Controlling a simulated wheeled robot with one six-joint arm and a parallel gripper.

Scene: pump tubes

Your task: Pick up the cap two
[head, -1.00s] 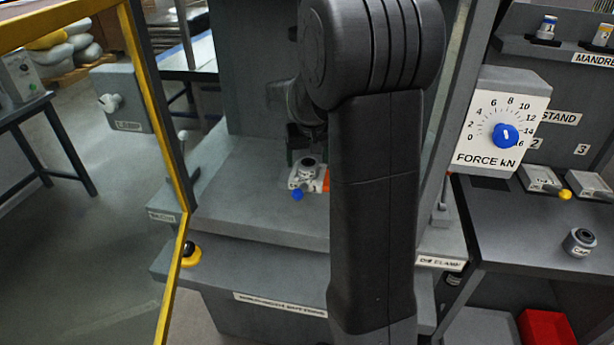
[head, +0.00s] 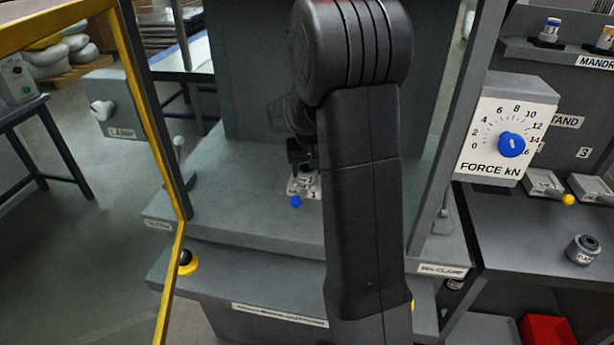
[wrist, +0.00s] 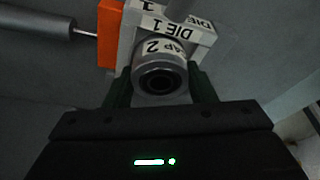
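Cap two (wrist: 160,72) is a grey ring with a dark bore and a "CAP 2" label. It sits on the block labelled die 1 (wrist: 190,40), which also shows on the press table in the head view (head: 303,188). My gripper (wrist: 161,88) has one dark green finger on each side of the cap, very close to its sides. Whether they touch it I cannot tell. In the head view my gripper (head: 304,162) is down over the die, and the cap is mostly hidden.
An orange block (wrist: 108,35) and a rod (wrist: 45,22) adjoin the die. A blue knob (head: 296,201) is at its front. Another cap (head: 582,249) stands on the right bench. A yellow-framed guard (head: 150,110) is at left, the force dial panel (head: 507,130) at right.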

